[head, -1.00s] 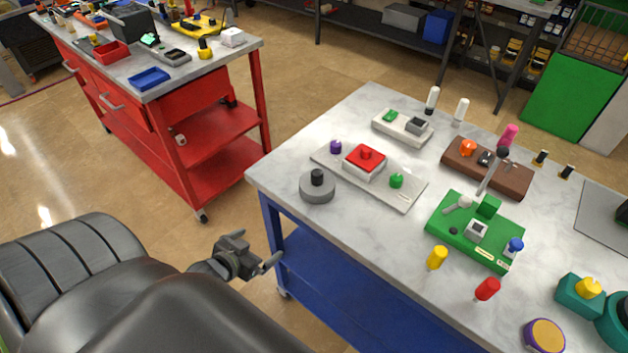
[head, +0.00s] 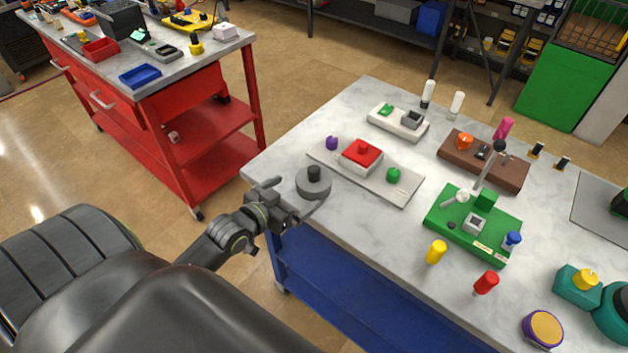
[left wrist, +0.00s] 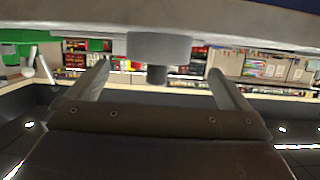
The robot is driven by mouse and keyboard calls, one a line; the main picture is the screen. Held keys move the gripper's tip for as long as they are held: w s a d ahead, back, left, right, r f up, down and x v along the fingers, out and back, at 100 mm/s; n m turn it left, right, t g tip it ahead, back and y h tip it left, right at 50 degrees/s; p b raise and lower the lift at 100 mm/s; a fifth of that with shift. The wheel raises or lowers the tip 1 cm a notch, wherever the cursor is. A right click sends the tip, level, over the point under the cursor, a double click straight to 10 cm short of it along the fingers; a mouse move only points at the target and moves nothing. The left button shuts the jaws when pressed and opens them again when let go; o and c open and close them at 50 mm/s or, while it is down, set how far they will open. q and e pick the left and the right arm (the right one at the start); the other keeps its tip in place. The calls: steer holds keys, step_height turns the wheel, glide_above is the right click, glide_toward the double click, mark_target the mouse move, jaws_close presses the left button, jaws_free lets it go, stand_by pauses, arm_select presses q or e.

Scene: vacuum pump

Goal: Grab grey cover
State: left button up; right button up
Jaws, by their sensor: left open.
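The grey cover (head: 316,190) is a round grey disc with a black knob on top. It sits at the left corner of the marble-topped table. My left gripper (head: 296,194) is at the table's edge just beside the cover, open and empty, with its fingers pointing toward it. In the left wrist view, which appears upside down, the cover (left wrist: 160,46) hangs from the top, its black knob between the two spread fingers (left wrist: 159,78) in the picture. I cannot tell whether the fingers touch it. My right gripper is not in view.
Close behind the cover is a grey plate (head: 402,194) with a red-topped block (head: 361,153), a purple knob (head: 331,143) and a green knob (head: 393,175). A green base (head: 450,228) stands further right. A red cart (head: 190,110) stands at the left, across a floor gap.

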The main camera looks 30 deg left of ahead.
mark_target(305, 186)
arm_select(q)
steer(key=x, duration=0.3)
steer(key=shift+w+d+p, duration=0.1)
steer(key=shift+w+p, duration=0.2)
steer(key=shift+w, duration=0.2)
steer(key=shift+p+x, duration=0.45)
steer(key=shift+x, duration=1.8)
steer(key=shift+r, duration=0.1)
steer(key=shift+c, duration=0.3)
steer(key=c, duration=0.9)
